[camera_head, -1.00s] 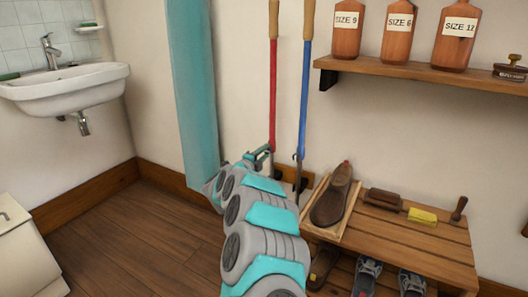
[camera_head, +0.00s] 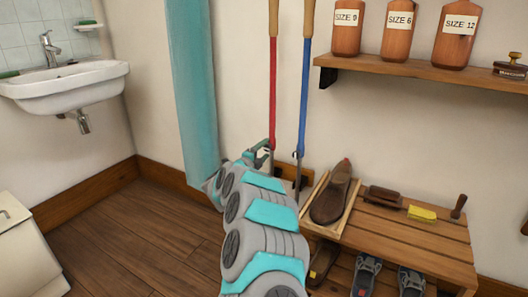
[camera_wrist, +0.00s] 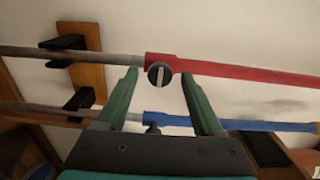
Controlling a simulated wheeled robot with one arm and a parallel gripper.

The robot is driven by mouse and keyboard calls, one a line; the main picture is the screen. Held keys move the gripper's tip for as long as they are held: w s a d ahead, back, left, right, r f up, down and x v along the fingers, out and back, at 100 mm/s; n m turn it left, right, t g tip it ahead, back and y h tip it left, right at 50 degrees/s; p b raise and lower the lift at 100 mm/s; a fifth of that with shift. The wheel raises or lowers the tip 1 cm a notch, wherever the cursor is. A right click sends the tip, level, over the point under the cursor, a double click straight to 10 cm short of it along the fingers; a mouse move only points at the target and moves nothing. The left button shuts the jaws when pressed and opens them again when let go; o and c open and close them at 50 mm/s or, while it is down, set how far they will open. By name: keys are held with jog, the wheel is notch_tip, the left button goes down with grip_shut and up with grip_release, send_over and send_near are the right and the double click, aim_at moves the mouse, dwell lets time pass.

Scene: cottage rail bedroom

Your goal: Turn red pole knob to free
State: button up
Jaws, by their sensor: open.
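The red pole (camera_head: 273,95) stands upright against the wall in the head view, with a wooden grip on top. In the wrist view the red pole (camera_wrist: 230,71) runs across the picture, its grey shaft on the left. Its knob (camera_wrist: 159,75) is a round dark disc with a pale bar across its face, at the end of the red sleeve. My gripper (camera_wrist: 159,77) is open, one finger on each side of the knob, with gaps visible. In the head view my arm hides the knob.
A blue pole (camera_head: 304,100) stands close to the right of the red one, with its own dark knob (camera_wrist: 153,129) below my fingers in the wrist view. A wooden shoe rack (camera_head: 440,240) stands at right, a teal post (camera_head: 193,100) at left.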

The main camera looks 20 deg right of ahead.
jog(key=v, duration=0.7)
jog(key=shift+s+a, duration=0.25)
jog(key=shift+a, duration=0.05)
